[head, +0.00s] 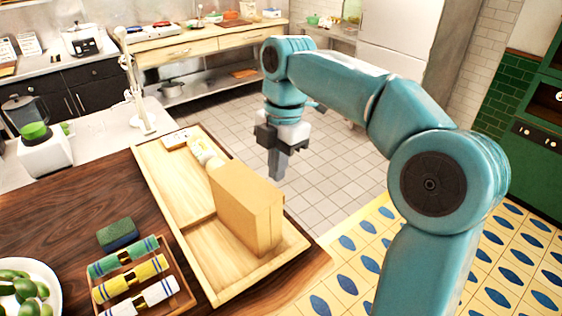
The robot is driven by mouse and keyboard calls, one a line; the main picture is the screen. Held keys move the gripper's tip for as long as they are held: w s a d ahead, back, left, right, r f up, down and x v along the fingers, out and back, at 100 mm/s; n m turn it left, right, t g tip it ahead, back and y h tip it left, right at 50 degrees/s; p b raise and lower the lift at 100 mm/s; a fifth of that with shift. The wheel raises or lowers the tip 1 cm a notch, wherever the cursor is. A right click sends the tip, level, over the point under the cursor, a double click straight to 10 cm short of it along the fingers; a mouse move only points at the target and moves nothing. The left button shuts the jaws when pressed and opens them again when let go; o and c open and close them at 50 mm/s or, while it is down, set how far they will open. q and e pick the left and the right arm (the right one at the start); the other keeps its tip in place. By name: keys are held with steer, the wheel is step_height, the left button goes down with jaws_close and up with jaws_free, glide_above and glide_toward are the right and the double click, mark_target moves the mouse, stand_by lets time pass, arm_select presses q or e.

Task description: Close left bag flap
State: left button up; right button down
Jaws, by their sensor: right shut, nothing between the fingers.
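A tan paper bag (243,212) stands upright in the near part of a light wooden tray (190,235). It is the only bag I see. Its top looks flat and narrow; I cannot make out a separate flap or tell whether it is folded down. My right gripper (275,176) is shut and empty. It points down behind the bag in the picture, near the tray's far right edge, apart from the bag. My left gripper is not in view.
In the tray's far part lie a white-yellow roll (205,152) and a small white item (177,139). A blender (42,150) and lamp (135,85) stand beyond.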

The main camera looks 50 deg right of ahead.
steer(key=shift+s+d+f, duration=0.15)
steer(key=shift+f, duration=0.05)
steer(key=shift+d+f+y, duration=0.45)
steer(key=shift+f+y, duration=0.05)
steer(key=shift+y, duration=0.2)
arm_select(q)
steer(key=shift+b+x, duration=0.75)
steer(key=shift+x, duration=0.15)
arm_select(e)
steer(key=shift+d+f, duration=0.25)
steer(key=shift+f, duration=0.35)
steer(key=shift+d+f, duration=0.25)
steer(key=shift+f, duration=0.35)
arm_select(q)
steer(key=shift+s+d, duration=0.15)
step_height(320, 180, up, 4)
steer(key=p, duration=0.4)
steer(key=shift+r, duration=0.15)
arm_select(e)
steer(key=v, duration=1.3)
steer(key=shift+r, duration=0.2)
